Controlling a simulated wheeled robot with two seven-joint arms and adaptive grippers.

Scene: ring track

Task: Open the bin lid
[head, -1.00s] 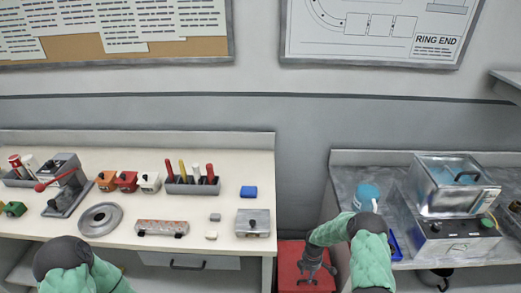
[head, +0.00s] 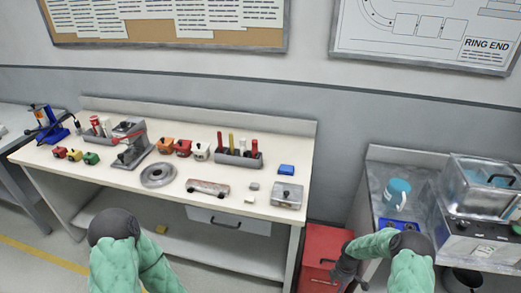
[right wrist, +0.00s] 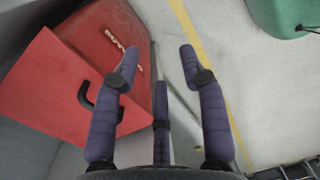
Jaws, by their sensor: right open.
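The red bin (head: 322,246) stands on the floor in the gap between the two benches. In the right wrist view the bin (right wrist: 40,85) fills the left side, with a black handle (right wrist: 85,95) on one face and white lettering on another. The lid looks shut. My right gripper (head: 345,272) is low at the bin's right side in the head view. In the wrist view its fingers (right wrist: 157,60) are spread and empty, with the handle outside them to the left. My left arm shows at the lower left, but its gripper is not visible.
A cream workbench (head: 120,178) with toy train parts, tools and a drawer stands left of the bin. A grey bench (head: 380,153) with a blue mug (head: 397,194) and a metal machine (head: 480,188) stands close on the right. Open floor with a yellow line lies at the lower left.

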